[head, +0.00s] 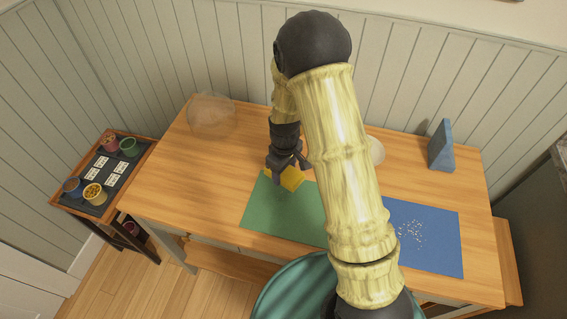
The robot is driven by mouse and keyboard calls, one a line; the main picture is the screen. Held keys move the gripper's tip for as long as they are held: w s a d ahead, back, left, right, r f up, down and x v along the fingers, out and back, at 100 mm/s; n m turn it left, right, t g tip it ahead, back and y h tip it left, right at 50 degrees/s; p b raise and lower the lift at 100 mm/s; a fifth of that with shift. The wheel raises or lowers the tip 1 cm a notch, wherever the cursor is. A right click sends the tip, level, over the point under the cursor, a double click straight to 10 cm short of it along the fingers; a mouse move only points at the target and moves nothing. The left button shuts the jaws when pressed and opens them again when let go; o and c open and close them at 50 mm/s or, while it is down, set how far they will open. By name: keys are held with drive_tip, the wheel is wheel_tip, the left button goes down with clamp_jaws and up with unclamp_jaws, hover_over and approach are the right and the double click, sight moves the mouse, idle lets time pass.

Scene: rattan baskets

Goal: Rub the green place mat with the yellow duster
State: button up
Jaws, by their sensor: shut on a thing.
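The green place mat (282,216) lies flat on the wooden table, left of the middle. My arm hides its right part. The yellow duster (291,178) is a small block at the mat's far edge. My gripper (283,166) points down and is shut on the duster from above. Whether the duster touches the mat or hangs just above it, I cannot tell.
A blue mat (430,250) with pale crumbs lies on the table (185,175) at the right. A blue wedge-shaped block (441,147) stands at the back right. A translucent rounded object (211,115) sits back left. A side stand (66,196) holds several cups. A teal round seat (290,290) is in front.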

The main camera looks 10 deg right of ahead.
sight(284, 190)
drive_tip(key=shift+s+r, duration=0.1)
wheel_tip(284, 190, down, 8)
drive_tip(key=b, duration=0.5)
drive_tip(key=shift+r+b, duration=0.15)
drive_tip(key=shift+b, duration=0.25)
drive_tip(key=shift+a, duration=0.1)
drive_tip(key=shift+c, duration=0.3)
